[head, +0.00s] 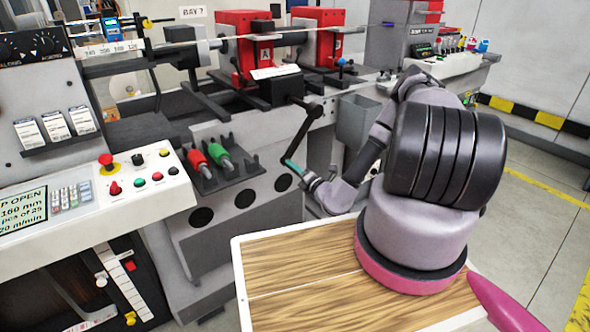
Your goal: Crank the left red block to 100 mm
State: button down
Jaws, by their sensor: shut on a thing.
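The left red block (251,62), marked A, stands on the machine's rail beside the right red block (318,38), marked B. A black crank arm (301,133) hangs down and slightly left from its hub on the machine's front. My gripper (294,167) is at the crank's lower end, shut on the crank handle, which is mostly hidden by the gripper. A teal piece shows at the gripper's tip; I cannot tell whether it is the handle or a finger. Block A's position in millimetres cannot be read here.
A tool rack (226,165) with red and green handled tools is left of the crank. A control panel (125,195) with a display reading 160 mm stands at left. A grey bin (356,120) hangs behind my arm. My wood-topped base fills the bottom; open floor lies right.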

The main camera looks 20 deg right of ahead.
jog(key=shift+s+a, duration=0.1)
jog(key=c, duration=0.6)
grip_release()
jog(key=v, duration=1)
jog(key=shift+s, duration=0.35)
jog(key=shift+r, duration=0.1)
